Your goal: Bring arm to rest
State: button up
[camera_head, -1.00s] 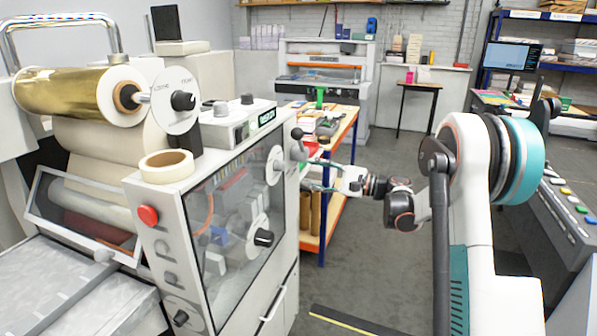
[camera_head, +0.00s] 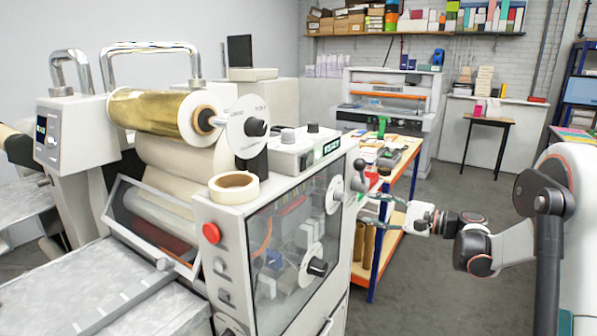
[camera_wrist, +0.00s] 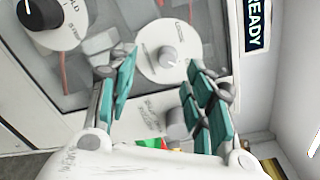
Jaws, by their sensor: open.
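My gripper (camera_head: 376,208) is at the right side of the foil machine (camera_head: 230,275), at the height of its upper knobs, with my arm reaching in from the right. In the wrist view my gripper (camera_wrist: 160,92) has its teal fingers spread apart and nothing held between them. A round dial with a grey knob (camera_wrist: 168,58) shows beyond and between the fingers. I cannot tell whether a fingertip touches the machine.
A roll of tape (camera_head: 234,187) lies on the machine's top, above a red button (camera_head: 211,233). A workbench (camera_head: 402,160) with tools stands behind my gripper. Grey floor (camera_head: 415,290) is clear between the machine and my arm.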

jog(key=s+a+r+n+g+h, duration=0.2)
jog(key=s+a+n+g+h, duration=0.3)
jog(key=s+a, duration=1)
jog(key=s+d+f+n+h, duration=0.1)
jog(key=s+d+n+h, duration=0.1)
jog(key=s, duration=0.6)
jog(key=s+d+f+n+t+h, duration=0.1)
jog(key=s+d+f+n+h, duration=0.1)
jog(key=s, duration=0.6)
jog(key=s+d+f+n+t+h, duration=0.1)
jog(key=s+d+n+h, duration=0.3)
jog(key=s, duration=0.4)
jog(key=shift+d+f+h, duration=0.15)
jog(key=shift+f+h, duration=0.35)
jog(key=shift+f, duration=0.2)
jog(key=shift+s, duration=0.1)
